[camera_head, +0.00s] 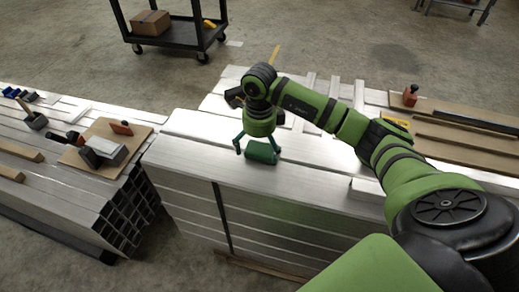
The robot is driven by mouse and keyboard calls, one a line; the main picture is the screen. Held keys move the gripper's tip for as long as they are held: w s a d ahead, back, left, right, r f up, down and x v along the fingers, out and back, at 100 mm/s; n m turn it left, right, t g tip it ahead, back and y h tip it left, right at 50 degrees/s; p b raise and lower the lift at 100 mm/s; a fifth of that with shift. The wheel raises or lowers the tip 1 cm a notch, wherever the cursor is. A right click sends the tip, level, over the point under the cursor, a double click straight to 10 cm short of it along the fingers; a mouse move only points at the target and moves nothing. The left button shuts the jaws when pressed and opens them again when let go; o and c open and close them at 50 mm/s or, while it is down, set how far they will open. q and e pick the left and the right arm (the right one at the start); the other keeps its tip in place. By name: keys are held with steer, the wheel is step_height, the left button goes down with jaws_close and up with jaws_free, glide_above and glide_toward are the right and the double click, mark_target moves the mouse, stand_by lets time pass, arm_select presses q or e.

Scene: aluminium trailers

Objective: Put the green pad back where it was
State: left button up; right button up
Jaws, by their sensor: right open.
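The green pad (262,153) is a dark green, rounded block lying on the bright aluminium stack (190,122) in the middle of the view, close to its front edge. My right gripper (257,148) points down right at the pad, with its fingers spread. One finger shows left of the pad and the other at its right end. I cannot tell whether the fingers touch it. My left gripper is not in view.
A second aluminium stack (75,185) stands at the left, bearing a wooden board (103,133) and several tools. A gap separates the stacks. Wooden planks and an orange bottle (410,95) lie at the right. A black cart (180,35) with a cardboard box (150,22) stands behind.

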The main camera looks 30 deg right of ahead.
mark_target(260, 152)
step_height(260, 152, up, 10)
steer(key=b, duration=0.1)
steer(key=shift+r, duration=0.25)
steer(key=shift+s+f, duration=0.1)
stand_by(0.3)
